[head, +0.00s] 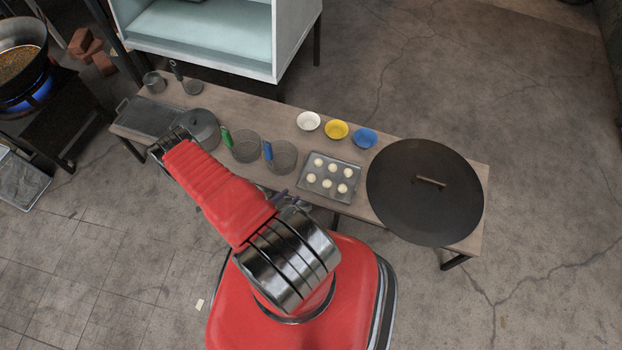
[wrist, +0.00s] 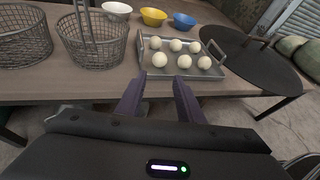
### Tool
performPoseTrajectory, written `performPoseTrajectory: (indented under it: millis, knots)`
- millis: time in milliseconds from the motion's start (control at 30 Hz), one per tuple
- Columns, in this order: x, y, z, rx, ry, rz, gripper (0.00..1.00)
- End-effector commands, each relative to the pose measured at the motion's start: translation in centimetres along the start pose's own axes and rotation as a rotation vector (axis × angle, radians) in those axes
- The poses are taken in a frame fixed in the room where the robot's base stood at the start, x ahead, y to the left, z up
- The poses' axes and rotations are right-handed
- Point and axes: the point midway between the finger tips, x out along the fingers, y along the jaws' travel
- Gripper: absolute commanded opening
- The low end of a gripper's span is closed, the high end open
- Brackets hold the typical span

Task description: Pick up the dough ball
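Several pale dough balls (head: 319,162) lie in two rows on a grey metal tray (head: 311,189) on the table in the head view. In the wrist view the dough balls (wrist: 185,61) and the tray (wrist: 231,73) are beyond my gripper. My gripper (wrist: 157,84) has two dark purple fingers, set apart with nothing between them. Its fingertips are in front of the tray's near side and do not appear to touch any dough ball. In the head view my red arm hides part of the gripper.
A large dark round lid (head: 408,209) lies right of the tray. Wire baskets (head: 281,157) stand left of it. White (head: 308,121), yellow (head: 336,130) and blue (head: 364,138) bowls stand behind it. A wok (head: 22,62) sits over a blue flame at far left.

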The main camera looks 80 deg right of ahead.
Motion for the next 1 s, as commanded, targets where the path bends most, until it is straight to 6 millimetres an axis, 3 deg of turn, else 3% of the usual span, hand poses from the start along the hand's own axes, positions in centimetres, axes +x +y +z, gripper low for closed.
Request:
performPoseTrajectory:
  millis: [367,1000]
  knots:
    - [0.3,0.1,0.1,0.002,0.0,-0.001,0.34]
    - [6.0,0.0,0.1,0.003,-0.001,-0.003,0.34]
